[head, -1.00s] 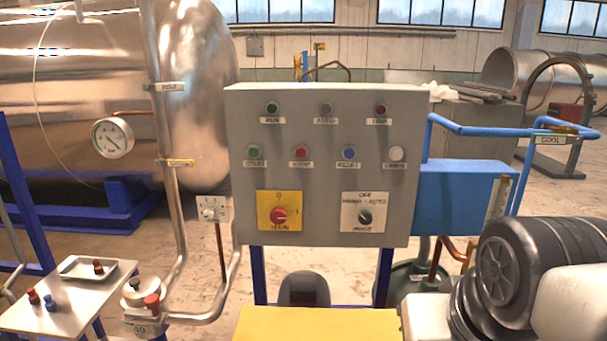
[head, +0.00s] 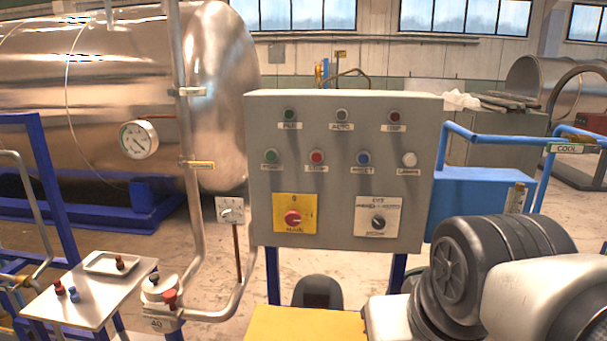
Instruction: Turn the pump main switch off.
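The pump main switch (head: 293,218) is a red rotary knob on a yellow plate, at the lower left of the grey control panel (head: 335,185). A "0" is marked above the knob and a label is below it. The knob's handle seems to lie roughly sideways, but it is too small to be sure. Nothing touches the switch. My gripper is out of view; only dark and white parts of my arm show at the lower right, in front of and right of the panel.
A black mode selector (head: 378,222) sits right of the switch, with several push buttons and lamps above. A small white valve plate (head: 230,210) and steel pipes stand left of the panel. A table (head: 95,300) holds a tray and small knobs. Blue piping (head: 490,137) is at right.

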